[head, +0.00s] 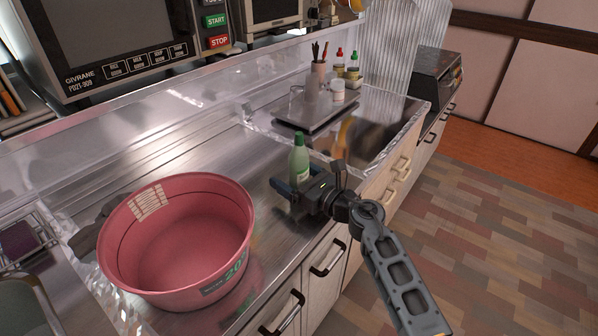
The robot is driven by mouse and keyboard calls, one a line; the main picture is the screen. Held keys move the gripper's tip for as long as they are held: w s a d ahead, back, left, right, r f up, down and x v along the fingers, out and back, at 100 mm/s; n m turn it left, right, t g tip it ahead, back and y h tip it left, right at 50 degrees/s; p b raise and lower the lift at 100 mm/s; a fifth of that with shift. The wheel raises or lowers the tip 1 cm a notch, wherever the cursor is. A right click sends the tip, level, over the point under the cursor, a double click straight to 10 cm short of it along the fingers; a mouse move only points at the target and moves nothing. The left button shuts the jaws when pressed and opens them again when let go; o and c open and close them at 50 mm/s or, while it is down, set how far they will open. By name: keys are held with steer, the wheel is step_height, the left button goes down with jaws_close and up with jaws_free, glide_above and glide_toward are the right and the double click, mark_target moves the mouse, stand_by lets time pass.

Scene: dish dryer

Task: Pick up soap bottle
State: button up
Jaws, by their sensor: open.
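My gripper (284,187) is at the bottle's lower part, reaching in from the right. A dark finger shows at the left, in front of the bottle's base. The gripper is open. Its body hides the bottle's lower end, and I cannot tell whether the fingers touch the bottle.
A large pink basin (178,285) stands left of the bottle. Behind, a tray (318,112) holds a utensil cup (318,75), a white jar (338,91) and small red- and green-capped bottles (353,72). A microwave (125,40) is at the upper left.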

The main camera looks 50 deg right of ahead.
steer(key=shift+c, duration=0.2)
steer(key=c, duration=1.2)
steer(key=shift+r, duration=0.15)
